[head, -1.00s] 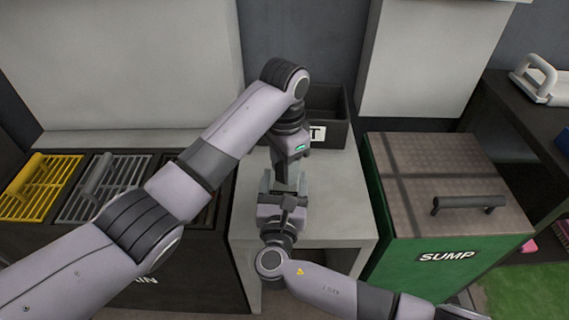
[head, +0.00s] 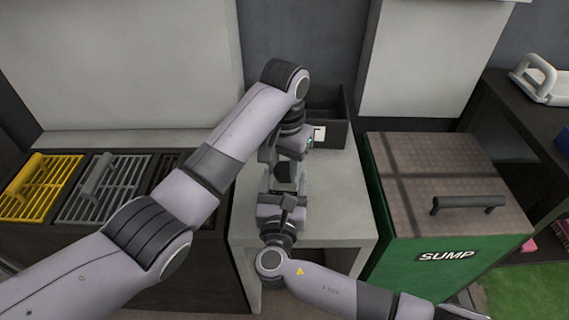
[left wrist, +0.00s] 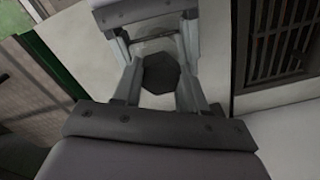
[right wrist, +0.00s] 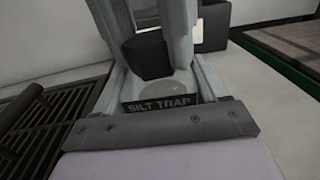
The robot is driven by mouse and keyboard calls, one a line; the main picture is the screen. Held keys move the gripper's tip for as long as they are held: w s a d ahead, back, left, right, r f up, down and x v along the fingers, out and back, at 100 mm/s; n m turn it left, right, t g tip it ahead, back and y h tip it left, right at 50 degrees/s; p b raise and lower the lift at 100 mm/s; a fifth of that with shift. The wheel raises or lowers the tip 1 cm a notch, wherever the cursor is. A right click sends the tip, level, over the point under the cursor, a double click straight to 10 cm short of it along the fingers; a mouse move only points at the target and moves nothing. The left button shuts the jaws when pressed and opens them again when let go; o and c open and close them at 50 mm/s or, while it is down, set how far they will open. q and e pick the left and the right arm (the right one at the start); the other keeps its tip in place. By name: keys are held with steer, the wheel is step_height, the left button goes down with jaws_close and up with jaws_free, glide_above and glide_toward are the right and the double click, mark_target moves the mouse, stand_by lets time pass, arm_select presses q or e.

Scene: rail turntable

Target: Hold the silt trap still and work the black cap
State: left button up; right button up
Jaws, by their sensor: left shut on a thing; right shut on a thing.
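The silt trap (right wrist: 160,106), a pale body with a dark lettered label, sits between the fingers of my right gripper (head: 283,188). That gripper is shut on it from the front. The black cap (left wrist: 160,73) is dark and many-sided, between the fingers of my left gripper (head: 285,178), which is shut on it from above. In the right wrist view the black cap (right wrist: 148,57) shows behind a pale round surface on the trap's top. I cannot tell whether the cap is seated or lifted. In the head view, my grippers hide both things.
A pale bench (head: 340,195) carries the work. A dark bin (head: 335,130) stands at its back. Yellow (head: 38,185) and grey grates (head: 100,190) lie at the left. The green sump box (head: 450,190) with a black handle stands at the right. The bench's right side is clear.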

arm_select(q)
steer(key=shift+r, duration=1.6)
steer(key=shift+w+r, duration=0.1)
steer(key=shift+r, duration=2.35)
arm_select(e)
steer(key=o, duration=1.5)
steer(key=shift+o, duration=0.2)
steer(key=s+a, duration=0.1)
steer(key=s, duration=1.1)
